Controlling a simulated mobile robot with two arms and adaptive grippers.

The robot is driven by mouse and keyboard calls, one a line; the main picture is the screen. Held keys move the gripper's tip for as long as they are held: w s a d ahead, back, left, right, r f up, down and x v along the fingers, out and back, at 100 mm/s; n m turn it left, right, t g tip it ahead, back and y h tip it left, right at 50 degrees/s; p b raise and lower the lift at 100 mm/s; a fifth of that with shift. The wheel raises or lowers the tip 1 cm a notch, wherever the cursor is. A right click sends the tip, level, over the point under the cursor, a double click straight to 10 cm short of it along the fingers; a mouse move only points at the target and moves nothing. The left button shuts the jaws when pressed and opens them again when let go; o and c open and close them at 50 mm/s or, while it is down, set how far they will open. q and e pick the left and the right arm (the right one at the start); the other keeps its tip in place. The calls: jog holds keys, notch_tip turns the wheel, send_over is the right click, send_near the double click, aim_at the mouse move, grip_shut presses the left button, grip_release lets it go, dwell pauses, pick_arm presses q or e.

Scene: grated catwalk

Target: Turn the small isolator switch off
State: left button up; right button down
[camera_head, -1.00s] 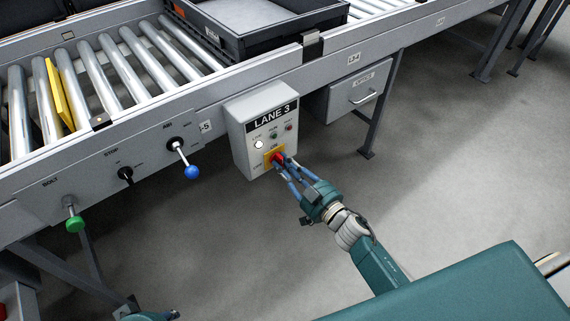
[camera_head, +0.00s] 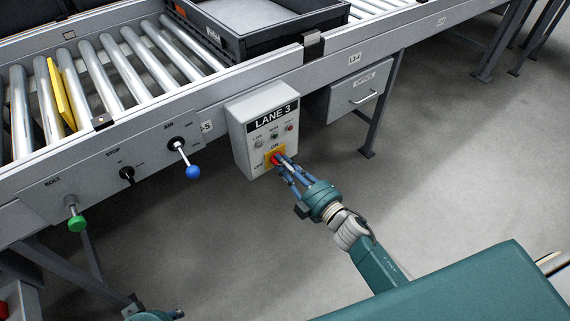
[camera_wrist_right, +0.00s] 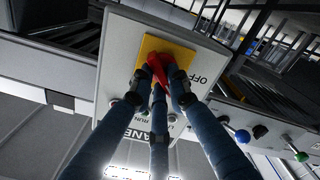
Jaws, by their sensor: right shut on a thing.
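The small isolator switch is a red handle (camera_head: 275,160) on a yellow plate (camera_head: 268,157), low on the grey LANE 3 box (camera_head: 240,140). ON is printed above the plate and OFF to its left. My right gripper (camera_head: 282,162) is shut on the red handle. In the right wrist view the blue fingers close around the red handle (camera_wrist_right: 157,68) in front of the yellow plate (camera_wrist_right: 180,50); they hide part of it, so its exact angle is hard to read.
Left of the box are a blue-knobbed lever (camera_head: 193,172), a black STOP knob (camera_head: 127,174) and a green-knobbed bolt (camera_head: 76,222). A dark tray (camera_head: 250,30) sits on the rollers. The floor in front is clear.

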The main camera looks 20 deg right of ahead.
pick_arm(q)
jog(key=shift+b+v, duration=0.85)
jog(key=shift+v, duration=1.5)
pick_arm(e)
jog(key=shift+s+a+f+n, duration=0.1)
jog(key=shift+a+n, duration=0.05)
jog(key=shift+n, duration=4.05)
pick_arm(q)
jog(key=shift+w+a, duration=0.1)
jog(key=shift+a, duration=0.05)
pick_arm(e)
jog(key=c, duration=1.7)
grip_release()
jog(key=shift+o, duration=0.2)
jog(key=shift+s, duration=0.1)
jog(key=v, duration=1.2)
